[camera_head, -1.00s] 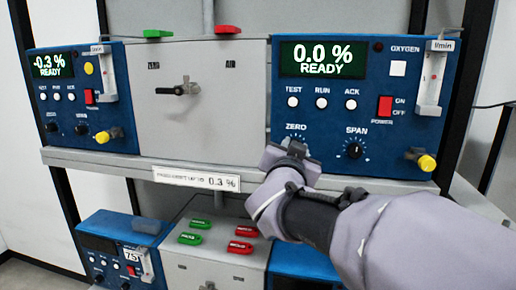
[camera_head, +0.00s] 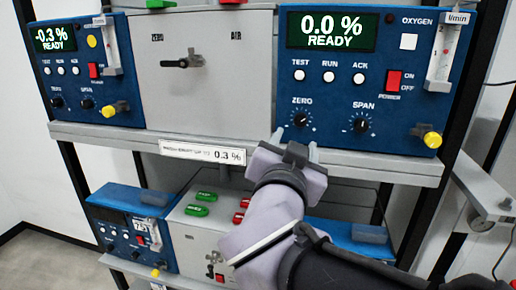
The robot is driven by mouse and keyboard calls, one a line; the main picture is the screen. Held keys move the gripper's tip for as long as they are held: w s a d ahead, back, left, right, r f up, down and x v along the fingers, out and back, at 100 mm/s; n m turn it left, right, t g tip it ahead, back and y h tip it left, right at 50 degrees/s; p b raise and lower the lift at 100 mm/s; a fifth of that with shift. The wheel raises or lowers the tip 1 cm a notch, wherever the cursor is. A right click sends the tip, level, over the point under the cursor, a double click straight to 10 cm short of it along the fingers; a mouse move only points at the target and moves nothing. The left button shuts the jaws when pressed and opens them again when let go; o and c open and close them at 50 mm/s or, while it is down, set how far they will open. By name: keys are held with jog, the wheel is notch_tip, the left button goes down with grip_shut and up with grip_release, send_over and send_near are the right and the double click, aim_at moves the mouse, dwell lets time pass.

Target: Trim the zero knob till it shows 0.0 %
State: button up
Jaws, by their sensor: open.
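The zero knob (camera_head: 300,119) is a small dark dial under the ZERO label on the right-hand blue analyser (camera_head: 450,100). That analyser's display (camera_head: 332,31) reads 0.0 % READY. The left-hand blue analyser (camera_head: 75,95) shows -0.3 % READY on its own display (camera_head: 54,38), and its zero knob (camera_head: 57,102) sits at its lower left. My gripper (camera_head: 296,150) is open, just below the right analyser's zero knob and in front of the shelf edge. The knob is in full view, and I see nothing between the fingers.
A grey valve panel with a black-handled lever (camera_head: 176,63) stands between the analysers. The shelf edge (camera_head: 380,168) carries a label reading 0.3 % (camera_head: 202,152). A lower shelf holds another blue analyser (camera_head: 130,220) and red and green tags. Yellow-tipped fittings (camera_head: 432,140) stick out in front.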

jog(key=v, duration=0.4)
jog(key=shift+s+a, duration=0.15)
jog(key=shift+s, duration=0.25)
jog(key=shift+f, duration=0.1)
jog(key=s+a+f+n+g+y+b, duration=0.1)
jog(key=a+f+n+g+y+b, duration=0.1)
jog(key=f+y+b, duration=0.5)
jog(key=s+a+f+n+g+y+b, duration=0.1)
jog(key=s+a+f+n+y+b, duration=0.2)
jog(key=f, duration=0.7)
jog(key=s+d+f+m+g+h+b, duration=0.1)
jog(key=s+d+f+g+b, duration=0.2)
jog(key=s+f, duration=0.3)
jog(key=s+d+f+g+h+b, duration=0.1)
jog(key=s+f+g, duration=0.4)
jog(key=f, duration=0.8)
jog(key=s+d+b, duration=0.1)
jog(key=s+d, duration=0.1)
jog(key=shift+d+f+m+b, duration=0.25)
jog(key=shift+f+m+b, duration=0.05)
jog(key=shift+m+b, duration=0.1)
jog(key=shift+w, duration=0.1)
jog(key=shift+c, duration=0.2)
dwell(1.6)
